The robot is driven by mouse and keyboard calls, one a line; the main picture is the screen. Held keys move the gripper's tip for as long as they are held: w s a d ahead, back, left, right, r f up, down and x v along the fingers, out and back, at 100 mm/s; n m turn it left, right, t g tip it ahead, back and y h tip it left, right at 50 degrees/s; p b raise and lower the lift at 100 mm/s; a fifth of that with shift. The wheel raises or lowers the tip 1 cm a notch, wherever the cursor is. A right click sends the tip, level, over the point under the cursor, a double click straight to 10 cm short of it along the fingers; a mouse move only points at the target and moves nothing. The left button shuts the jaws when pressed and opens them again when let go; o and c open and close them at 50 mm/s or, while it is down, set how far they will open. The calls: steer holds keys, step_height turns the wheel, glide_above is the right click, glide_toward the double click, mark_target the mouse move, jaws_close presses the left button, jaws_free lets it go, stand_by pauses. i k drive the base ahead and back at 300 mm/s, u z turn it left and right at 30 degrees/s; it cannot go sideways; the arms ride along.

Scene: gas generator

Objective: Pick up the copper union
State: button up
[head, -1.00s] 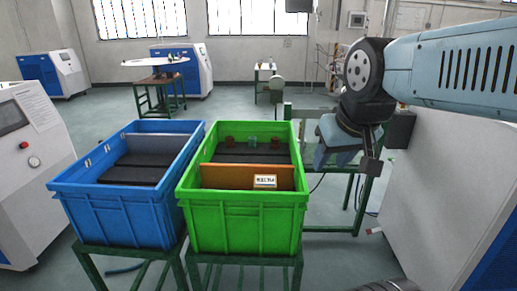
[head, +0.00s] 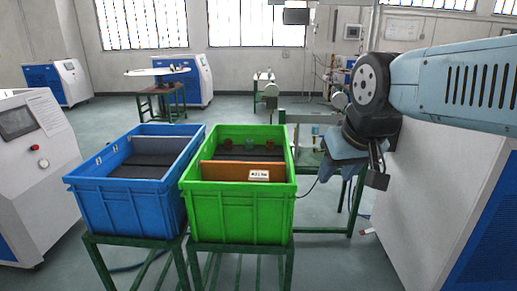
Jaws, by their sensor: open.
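Two small reddish-brown parts stand at the far end inside the green crate (head: 238,215), a left one (head: 231,148) and a right one (head: 270,146). A small teal part (head: 249,143) stands between them. They are too small to tell which one is the copper union. My gripper (head: 357,176) hangs at the right, pointing down, open and apart from the crate. It is to the right of the small parts, and its fingers are partly hidden by my wrist.
An orange divider (head: 225,171) with a white label crosses the green crate. A blue crate (head: 130,208) stands close on its left. Both rest on green stands. A large white cabinet (head: 440,215) is at the right, and a white machine (head: 30,170) is at the left.

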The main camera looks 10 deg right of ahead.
mark_target(270, 142)
steer(key=z, duration=0.15)
steer(key=i, duration=0.9)
steer(key=u, duration=0.1)
